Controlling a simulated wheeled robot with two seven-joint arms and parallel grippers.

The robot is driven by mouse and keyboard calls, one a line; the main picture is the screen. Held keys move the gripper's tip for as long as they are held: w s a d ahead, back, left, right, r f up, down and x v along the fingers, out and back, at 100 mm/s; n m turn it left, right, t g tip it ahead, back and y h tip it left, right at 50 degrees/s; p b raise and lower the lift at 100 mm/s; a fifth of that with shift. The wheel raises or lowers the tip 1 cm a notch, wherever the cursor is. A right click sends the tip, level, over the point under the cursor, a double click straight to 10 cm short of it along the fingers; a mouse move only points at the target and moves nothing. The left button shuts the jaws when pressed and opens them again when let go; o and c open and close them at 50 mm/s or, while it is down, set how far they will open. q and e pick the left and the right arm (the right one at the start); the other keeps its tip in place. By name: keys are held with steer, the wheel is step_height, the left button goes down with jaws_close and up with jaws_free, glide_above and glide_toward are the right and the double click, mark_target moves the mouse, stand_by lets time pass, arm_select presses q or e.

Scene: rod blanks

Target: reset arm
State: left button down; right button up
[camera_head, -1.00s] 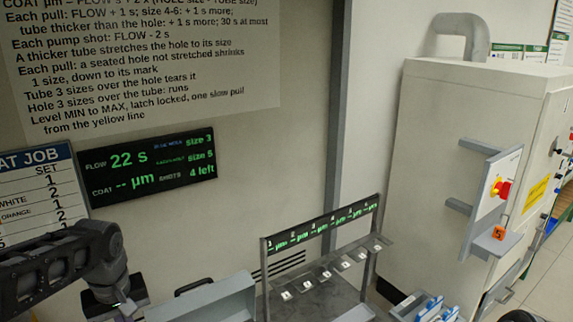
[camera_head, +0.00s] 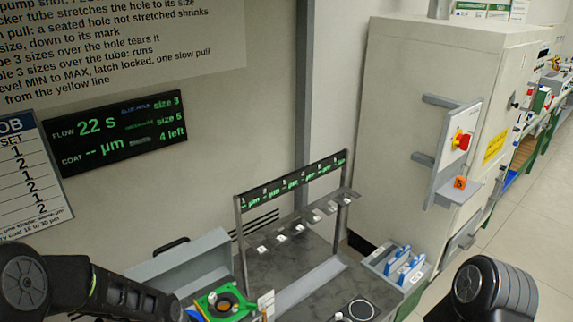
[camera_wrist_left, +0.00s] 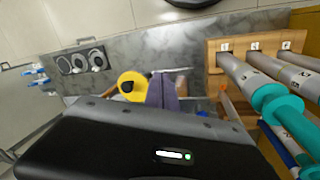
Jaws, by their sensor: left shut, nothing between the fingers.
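My left arm (camera_head: 70,290) comes in from the lower left of the head view, dark and bent low in front of the wall. Its fingers cannot be made out there. In the left wrist view the black housing of my left gripper (camera_wrist_left: 150,140) fills the lower part, with a small lit indicator. The gripper is shut and empty; a yellow round part (camera_wrist_left: 131,87) and a purple piece (camera_wrist_left: 161,90) show just beyond the housing. A dark link of my right arm (camera_head: 490,290) shows at the lower right of the head view; its gripper is out of the picture.
A rack with a green-lit display strip (camera_head: 290,184) stands on the grey bench, beside a grey box (camera_head: 190,262) and a green fixture (camera_head: 224,302). A cabinet (camera_head: 430,110) with a red knob stands right. A wooden rack (camera_wrist_left: 214,60) holds grey tubes and a teal-collared one.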

arm_select(q)
steer(key=s+d+f+m+h, duration=0.1)
steer(key=s+d+f+h, duration=0.1)
steer(key=s+d+f, duration=1)
steer(key=s+f, duration=0.1)
steer(key=s, duration=0.3)
steer(key=shift+d+f+m, duration=0.2)
steer(key=shift+d+m, duration=0.1)
steer(key=shift+d, duration=0.1)
steer(key=shift+a, duration=0.1)
